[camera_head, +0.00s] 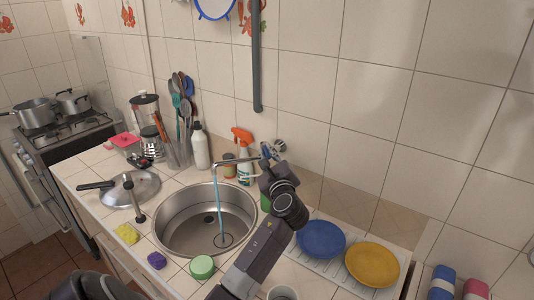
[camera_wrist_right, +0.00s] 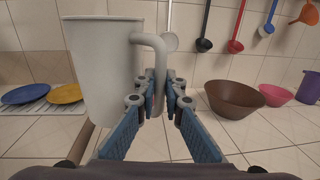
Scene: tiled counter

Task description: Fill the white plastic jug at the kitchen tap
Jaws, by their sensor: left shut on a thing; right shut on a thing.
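The metal tap (camera_head: 240,160) sends a thin stream of water (camera_head: 218,205) into the round steel sink (camera_head: 180,217). My left gripper (camera_head: 268,154) is at the tap's right end, by the wall, shut on what looks like its lever; the wrist hides part of the contact. In the right wrist view, the white plastic jug (camera_wrist_right: 103,60) is upright, and my right gripper (camera_wrist_right: 160,88) is shut on its handle (camera_wrist_right: 158,50). A pale round rim (camera_head: 283,293) is cut off at the bottom of the head view; I cannot tell whether it is the jug.
A blue plate (camera_head: 320,239) and a yellow plate (camera_head: 372,264) lie right of the sink. A spray bottle (camera_head: 244,165) stands behind the tap. A brown bowl (camera_wrist_right: 234,98) stands farther right.

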